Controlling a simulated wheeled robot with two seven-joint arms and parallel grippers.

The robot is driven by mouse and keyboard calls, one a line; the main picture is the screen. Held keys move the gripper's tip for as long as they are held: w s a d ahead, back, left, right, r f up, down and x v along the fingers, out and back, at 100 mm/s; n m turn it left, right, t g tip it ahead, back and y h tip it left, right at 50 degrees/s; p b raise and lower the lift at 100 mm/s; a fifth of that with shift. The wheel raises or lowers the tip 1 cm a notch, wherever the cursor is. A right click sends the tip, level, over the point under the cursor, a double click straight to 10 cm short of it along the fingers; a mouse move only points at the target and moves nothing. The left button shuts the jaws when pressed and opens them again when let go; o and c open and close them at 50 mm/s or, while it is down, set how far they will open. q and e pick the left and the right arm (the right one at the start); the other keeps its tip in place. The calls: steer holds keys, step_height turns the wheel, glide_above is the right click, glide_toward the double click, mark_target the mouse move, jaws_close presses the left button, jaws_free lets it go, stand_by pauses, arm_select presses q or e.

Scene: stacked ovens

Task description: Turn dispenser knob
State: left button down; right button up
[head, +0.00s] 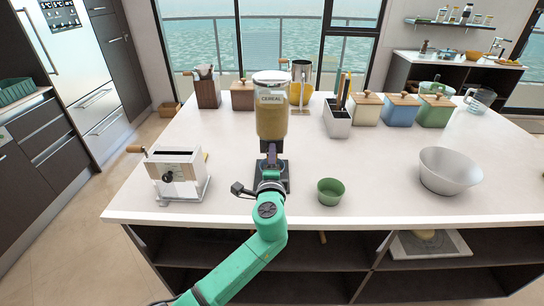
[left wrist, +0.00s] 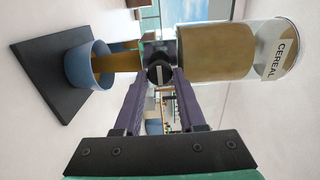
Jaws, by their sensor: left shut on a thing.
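The cereal dispenser (head: 271,120) stands upright on the island counter, with a clear container marked CEREAL and a dark base (head: 286,167). My left gripper (head: 268,152) is in front of it, below the container. In the left wrist view, the gripper (left wrist: 158,78) is shut on the round dark dispenser knob (left wrist: 159,73). That view is turned on its side. A blue bowl (left wrist: 74,66) sits on the dispenser's black base plate (left wrist: 40,75). A brown stream of cereal (left wrist: 126,61) reaches from the spout into the bowl. My arm hides the bowl in the head view.
A white hand-cranked machine (head: 177,174) stands to the left. A small green bowl (head: 330,190) and a large grey bowl (head: 448,171) are to the right. Several canisters (head: 399,111) and a utensil holder (head: 337,122) stand behind. The front right counter is clear.

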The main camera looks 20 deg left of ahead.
arm_select(q)
steer(key=c, duration=0.5)
jaws_free()
steer(key=b+v, duration=0.3)
steer(key=v, duration=1.1)
steer(key=shift+s+d+f, duration=0.1)
steer(key=shift+s+d, duration=0.05)
steer(key=shift+s, duration=0.1)
